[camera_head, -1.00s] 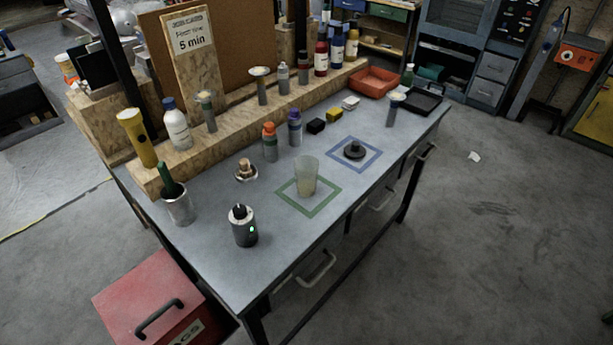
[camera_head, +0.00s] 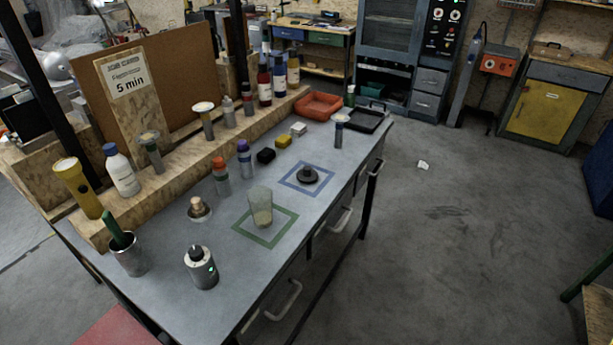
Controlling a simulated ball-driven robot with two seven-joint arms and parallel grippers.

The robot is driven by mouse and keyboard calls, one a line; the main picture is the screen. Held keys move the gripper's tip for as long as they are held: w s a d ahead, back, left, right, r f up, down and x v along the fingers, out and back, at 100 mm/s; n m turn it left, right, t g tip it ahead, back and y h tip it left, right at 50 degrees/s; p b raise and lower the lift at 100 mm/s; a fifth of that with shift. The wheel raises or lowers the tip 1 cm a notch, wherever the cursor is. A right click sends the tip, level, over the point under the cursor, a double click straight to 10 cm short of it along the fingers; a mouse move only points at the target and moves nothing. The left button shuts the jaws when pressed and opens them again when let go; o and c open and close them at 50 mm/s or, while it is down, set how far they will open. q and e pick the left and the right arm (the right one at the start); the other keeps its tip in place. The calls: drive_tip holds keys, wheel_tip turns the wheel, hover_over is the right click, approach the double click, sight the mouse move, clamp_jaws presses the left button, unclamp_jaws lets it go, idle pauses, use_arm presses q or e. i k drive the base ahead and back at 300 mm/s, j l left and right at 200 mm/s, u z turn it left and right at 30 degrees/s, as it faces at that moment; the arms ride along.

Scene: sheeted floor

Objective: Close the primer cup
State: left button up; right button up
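A clear cup (camera_head: 260,207) with pale contents in its lower part stands upright inside the green square outline (camera_head: 265,241) on the workbench. Its top looks open. A small black lid-like disc with a raised knob (camera_head: 308,175) lies inside the blue square outline (camera_head: 291,183), behind and to the right of the cup, apart from it. Neither of my grippers is in view.
Orange-capped (camera_head: 221,178) and purple-capped (camera_head: 244,160) bottles stand behind the cup. An orange tray (camera_head: 319,106) sits at the far end.

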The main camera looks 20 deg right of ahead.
sight(259, 197)
drive_tip(key=l+u, duration=0.1)
drive_tip(key=u, duration=0.5)
drive_tip(key=l+u, duration=0.3)
drive_tip(key=l, duration=0.2)
drive_tip(key=l+u, duration=0.35)
drive_tip(key=k+l+u, duration=0.3)
drive_tip(key=l, duration=0.25)
drive_tip(key=k+l, duration=0.1)
drive_tip(key=l, duration=0.3)
drive_tip(key=k+l, duration=0.1)
drive_tip(key=l, duration=0.3)
drive_tip(key=k+l+u, duration=0.1)
drive_tip(key=l, duration=0.3)
drive_tip(key=k+l, duration=0.15)
drive_tip(key=l, duration=0.25)
drive_tip(key=k+l+u, duration=0.1)
drive_tip(key=l, duration=0.3)
drive_tip(key=k+l, duration=0.15)
drive_tip(key=l, duration=0.25)
